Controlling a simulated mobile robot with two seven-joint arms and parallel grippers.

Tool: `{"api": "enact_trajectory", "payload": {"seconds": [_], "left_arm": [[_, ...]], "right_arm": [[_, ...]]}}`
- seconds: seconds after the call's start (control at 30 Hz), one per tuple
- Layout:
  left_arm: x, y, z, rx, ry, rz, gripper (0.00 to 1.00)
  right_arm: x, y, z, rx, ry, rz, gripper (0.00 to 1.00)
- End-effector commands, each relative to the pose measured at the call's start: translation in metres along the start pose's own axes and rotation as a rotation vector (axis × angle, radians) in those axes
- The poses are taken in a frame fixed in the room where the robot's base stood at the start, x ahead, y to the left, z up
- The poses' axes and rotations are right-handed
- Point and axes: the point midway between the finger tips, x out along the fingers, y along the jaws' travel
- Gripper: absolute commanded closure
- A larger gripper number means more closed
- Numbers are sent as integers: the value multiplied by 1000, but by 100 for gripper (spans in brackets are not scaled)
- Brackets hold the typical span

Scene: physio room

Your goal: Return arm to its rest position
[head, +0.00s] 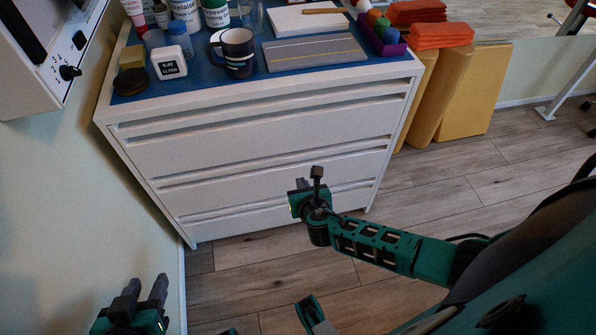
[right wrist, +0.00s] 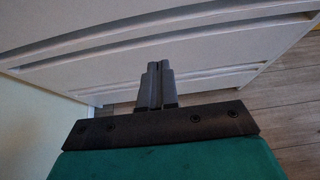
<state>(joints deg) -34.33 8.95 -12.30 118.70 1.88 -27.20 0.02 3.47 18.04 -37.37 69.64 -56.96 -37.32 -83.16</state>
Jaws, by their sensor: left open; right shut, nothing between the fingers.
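My right arm reaches in from the right in the head view, and its gripper (head: 317,180) is in front of the white drawer cabinet (head: 262,134). The right gripper is shut and empty; in the right wrist view its two fingers (right wrist: 157,84) lie together, pointing towards the cabinet's drawer fronts. My left gripper (head: 145,286) is at the bottom left of the head view, beside the pale wall. Its two dark fingers stand apart with nothing between them. Most of my left arm is out of view.
The cabinet's blue top holds bottles, a dark mug (head: 238,50), a grey board (head: 314,52) and a purple tray (head: 384,42) of coloured balls. A wall unit (head: 60,55) juts out upper left. Wooden floor (head: 420,190) lies clear.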

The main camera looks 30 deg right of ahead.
Motion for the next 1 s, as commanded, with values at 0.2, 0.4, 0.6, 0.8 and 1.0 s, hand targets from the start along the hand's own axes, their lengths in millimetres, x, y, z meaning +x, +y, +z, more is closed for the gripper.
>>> {"api": "enact_trajectory", "payload": {"seconds": [0.2,0.4,0.6,0.8,1.0], "left_arm": [[-1,0,-5,-7,6,-4,57],[1,0,-2,-9,3,-6,57],[-6,-2,-13,-7,6,-11,57],[-20,-10,-31,1,16,-31,57],[-34,-17,-26,11,-13,-53,57]], "right_arm": [[-14,0,0,0,0,-1,100],[-15,0,-1,2,1,0,100],[-41,11,-9,312,86,27,100],[-113,33,-11,1218,303,26,100],[-178,33,22,2137,455,-45,100]]}}
